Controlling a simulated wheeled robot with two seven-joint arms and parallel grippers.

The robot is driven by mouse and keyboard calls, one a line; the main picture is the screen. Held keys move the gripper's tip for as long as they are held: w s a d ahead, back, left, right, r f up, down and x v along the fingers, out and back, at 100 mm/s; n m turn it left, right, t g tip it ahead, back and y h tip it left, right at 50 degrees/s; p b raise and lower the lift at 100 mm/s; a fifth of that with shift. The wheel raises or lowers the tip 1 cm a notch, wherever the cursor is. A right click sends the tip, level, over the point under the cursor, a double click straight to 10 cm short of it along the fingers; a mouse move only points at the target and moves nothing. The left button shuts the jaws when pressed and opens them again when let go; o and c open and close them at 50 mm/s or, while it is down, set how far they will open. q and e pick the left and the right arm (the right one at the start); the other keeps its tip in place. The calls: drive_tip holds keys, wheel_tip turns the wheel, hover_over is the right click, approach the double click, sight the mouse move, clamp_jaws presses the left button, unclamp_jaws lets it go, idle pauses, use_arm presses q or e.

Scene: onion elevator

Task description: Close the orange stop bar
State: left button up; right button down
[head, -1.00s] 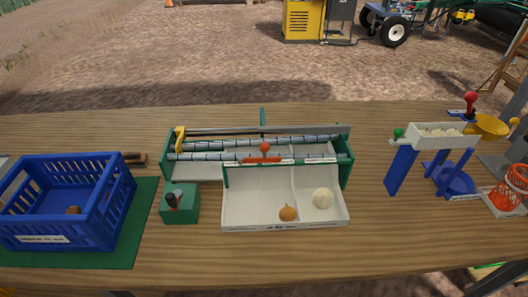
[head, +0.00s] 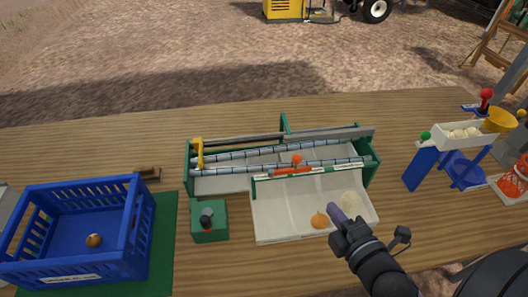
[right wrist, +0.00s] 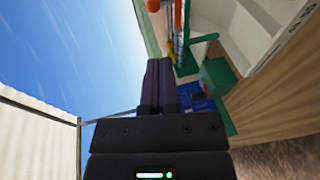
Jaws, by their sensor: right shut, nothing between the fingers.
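The orange stop bar (head: 294,170) is a short orange strip with an orange ball knob (head: 297,158) on top. It sits at the front of the green-framed roller machine (head: 370,172), above the white divided tray (head: 270,222). An orange knob also shows at the top of the right wrist view (right wrist: 153,5). My right gripper (head: 336,213) is shut and empty. In the head view it appears over the tray's right part, below and right of the stop bar, apart from it. My left gripper is not in view.
A small orange-brown onion (head: 319,220) and a pale round onion (head: 352,203) lie in the tray. A green box with a lever (head: 209,228) stands left of it. A blue crate (head: 120,240) is at far left, and a blue stand (head: 423,165) at right.

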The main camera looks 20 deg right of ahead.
sight(300, 162)
drive_tip(key=b+x, duration=0.1)
drive_tip(key=x, duration=0.8)
drive_tip(key=r+b+x, duration=0.1)
drive_tip(key=x, duration=0.3)
drive_tip(key=shift+w+f+b, duration=0.1)
drive_tip(key=shift+w+b, duration=0.2)
drive_tip(key=shift+w, duration=0.05)
drive_tip(key=shift+d+n+y, duration=0.1)
drive_tip(key=shift+n+y, duration=0.2)
